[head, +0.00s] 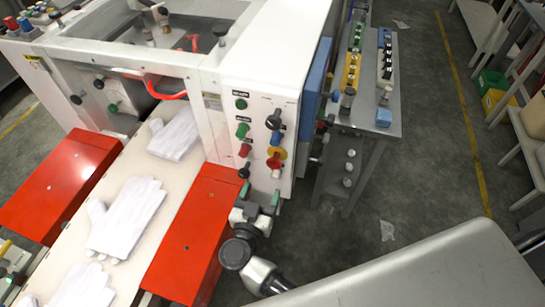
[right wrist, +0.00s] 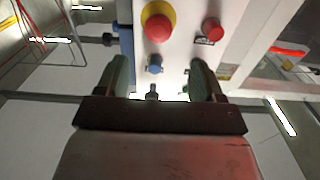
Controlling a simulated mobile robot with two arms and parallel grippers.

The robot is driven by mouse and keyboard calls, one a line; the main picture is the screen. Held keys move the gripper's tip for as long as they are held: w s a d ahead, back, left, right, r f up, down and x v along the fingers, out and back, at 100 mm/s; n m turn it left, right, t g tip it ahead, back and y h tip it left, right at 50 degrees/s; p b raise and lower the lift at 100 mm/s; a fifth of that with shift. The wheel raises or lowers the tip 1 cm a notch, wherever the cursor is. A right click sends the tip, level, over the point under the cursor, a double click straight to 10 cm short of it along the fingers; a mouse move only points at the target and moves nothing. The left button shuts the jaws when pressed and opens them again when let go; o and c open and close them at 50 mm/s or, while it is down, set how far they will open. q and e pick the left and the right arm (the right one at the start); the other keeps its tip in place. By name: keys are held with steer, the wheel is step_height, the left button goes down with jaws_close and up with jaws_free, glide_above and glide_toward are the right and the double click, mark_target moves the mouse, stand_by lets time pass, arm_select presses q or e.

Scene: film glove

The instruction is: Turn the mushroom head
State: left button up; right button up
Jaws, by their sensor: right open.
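The mushroom head (head: 273,162) is a red round button with a yellow ring, low on the white machine's control panel. In the right wrist view the mushroom head (right wrist: 158,27) is large at the top centre, beyond the fingertips. My right gripper (head: 260,198) is just below the panel in the head view, with its green fingers apart. In the right wrist view the right gripper (right wrist: 160,78) is open, with nothing held between its fingers. It looks apart from the mushroom head. My left gripper is not in view.
A small blue knob (right wrist: 155,65) and a red button (right wrist: 213,29) sit close to the mushroom head. Green buttons (head: 242,130) and black knobs are also on the panel. A red guard (head: 190,240) and a conveyor with white gloves (head: 125,215) lie to the left.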

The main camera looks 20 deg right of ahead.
mark_target(273, 165)
steer(key=p+x, duration=0.1)
steer(key=x, duration=0.8)
steer(key=shift+s+p, duration=0.1)
steer(key=shift+p, duration=0.2)
steer(key=shift+w+d, duration=0.5)
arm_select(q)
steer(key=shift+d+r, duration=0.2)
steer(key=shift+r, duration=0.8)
arm_select(e)
steer(key=c, duration=0.9)
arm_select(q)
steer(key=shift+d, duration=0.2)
